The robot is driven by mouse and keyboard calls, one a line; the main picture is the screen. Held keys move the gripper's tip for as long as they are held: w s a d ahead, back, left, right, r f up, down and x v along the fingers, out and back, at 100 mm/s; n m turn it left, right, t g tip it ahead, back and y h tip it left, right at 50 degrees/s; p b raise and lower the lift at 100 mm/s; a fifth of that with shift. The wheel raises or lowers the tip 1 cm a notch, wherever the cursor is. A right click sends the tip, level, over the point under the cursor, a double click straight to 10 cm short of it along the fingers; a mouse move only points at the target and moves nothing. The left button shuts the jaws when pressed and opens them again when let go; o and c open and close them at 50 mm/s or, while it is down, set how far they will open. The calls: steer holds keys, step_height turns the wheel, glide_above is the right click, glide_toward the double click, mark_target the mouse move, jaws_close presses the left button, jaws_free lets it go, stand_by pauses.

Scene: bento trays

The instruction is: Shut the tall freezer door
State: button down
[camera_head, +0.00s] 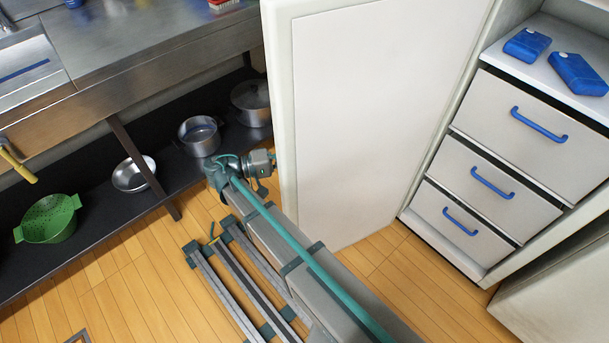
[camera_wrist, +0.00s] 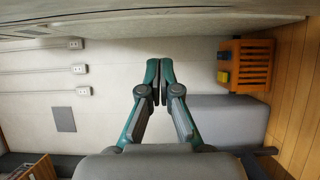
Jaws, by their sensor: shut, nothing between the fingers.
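The tall freezer door (camera_head: 365,110) is white and stands wide open in the head view, its inner panel showing. The freezer body (camera_head: 475,195) is at the right, with its drawers exposed. My arm reaches along the left of the door, and its wrist is by the door's left edge. My gripper (camera_wrist: 160,82) is shut and empty in the wrist view, fingertips together. Its fingers are hidden in the head view, so I cannot tell if they touch the door. A pale surface along the top of the wrist view may be the door.
Blue ice packs (camera_head: 578,74) lie on the freezer shelf. A steel counter (camera_head: 150,50) with a dark lower shelf holding pots (camera_head: 199,136) and a green colander (camera_head: 48,219) stands at the left. The wrist view shows an orange rack (camera_wrist: 245,64) and a wall with sockets.

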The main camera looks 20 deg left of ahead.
steer(key=shift+d+f+b, duration=0.3)
steer(key=shift+b, duration=0.6)
steer(key=shift+s+d+r, duration=0.15)
steer(key=shift+s+d, duration=0.5)
steer(key=shift+d, duration=0.1)
steer(key=shift+s+d+r, duration=0.15)
steer(key=shift+s+d, duration=0.5)
steer(key=shift+d, duration=0.05)
